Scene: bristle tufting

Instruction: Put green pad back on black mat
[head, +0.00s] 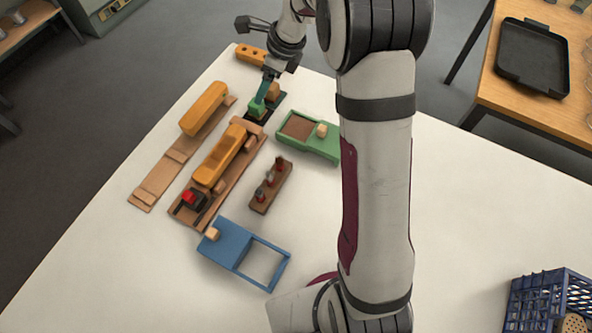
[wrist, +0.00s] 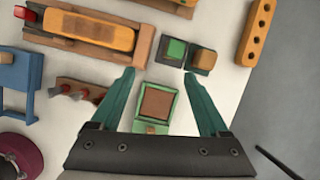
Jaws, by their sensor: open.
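The green pad (head: 256,113) is a small green block on the black mat (head: 276,103) at the far part of the table. In the wrist view the green pad (wrist: 175,49) sits on dark mat surface, with a tan block (wrist: 204,59) beside it. My gripper (head: 260,103) has teal fingers that overlap the green pad in the head view. In the wrist view my gripper (wrist: 159,73) is open and empty, and its fingertips appear just below the pad in the picture. I cannot tell the height gap.
A green tray with a brown inset (head: 324,147) stands close by on the right. A wooden fixture with a yellow-orange brush body (head: 215,157) lies left. A holder with red-tipped pegs (head: 270,187) and a blue frame (head: 229,244) are nearer. An orange holed block (head: 250,54) is behind.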

